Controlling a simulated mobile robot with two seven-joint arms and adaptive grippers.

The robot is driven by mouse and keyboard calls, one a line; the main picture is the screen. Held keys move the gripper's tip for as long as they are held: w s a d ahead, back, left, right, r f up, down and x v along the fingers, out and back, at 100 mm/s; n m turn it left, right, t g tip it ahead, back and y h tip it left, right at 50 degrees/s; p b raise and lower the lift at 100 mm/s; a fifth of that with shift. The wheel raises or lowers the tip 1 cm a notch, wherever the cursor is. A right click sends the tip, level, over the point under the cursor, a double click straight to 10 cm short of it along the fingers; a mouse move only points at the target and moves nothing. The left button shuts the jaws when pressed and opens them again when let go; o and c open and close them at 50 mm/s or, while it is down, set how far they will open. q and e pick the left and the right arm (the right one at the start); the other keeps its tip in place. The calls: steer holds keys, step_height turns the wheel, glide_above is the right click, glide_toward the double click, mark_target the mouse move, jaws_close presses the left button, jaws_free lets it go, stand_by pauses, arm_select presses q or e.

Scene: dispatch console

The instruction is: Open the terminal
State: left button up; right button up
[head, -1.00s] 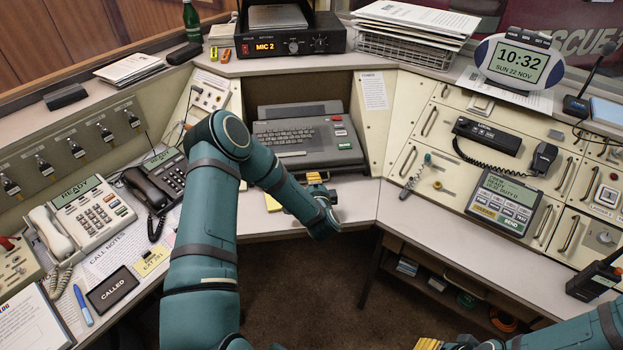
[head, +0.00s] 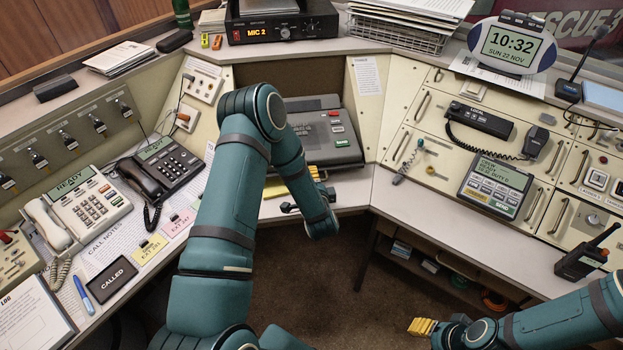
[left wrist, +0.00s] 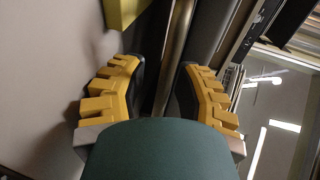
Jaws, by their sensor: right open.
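The terminal (head: 325,118) is a grey keyboard unit in the central niche of the console, with a red and a green key at its right. My right gripper (head: 422,327) is open and away from the console, over the floor at lower right.
Phones (head: 160,170) and a "CALLED" sign (head: 111,279) are on the left wing. A handheld radio (head: 585,255) stands on the right wing. The floor between the wings is clear.

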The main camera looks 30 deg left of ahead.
arm_select(q)
steer(key=shift+v, duration=3.95)
steer(key=shift+w+d, duration=0.1)
steer(key=shift+d, duration=0.05)
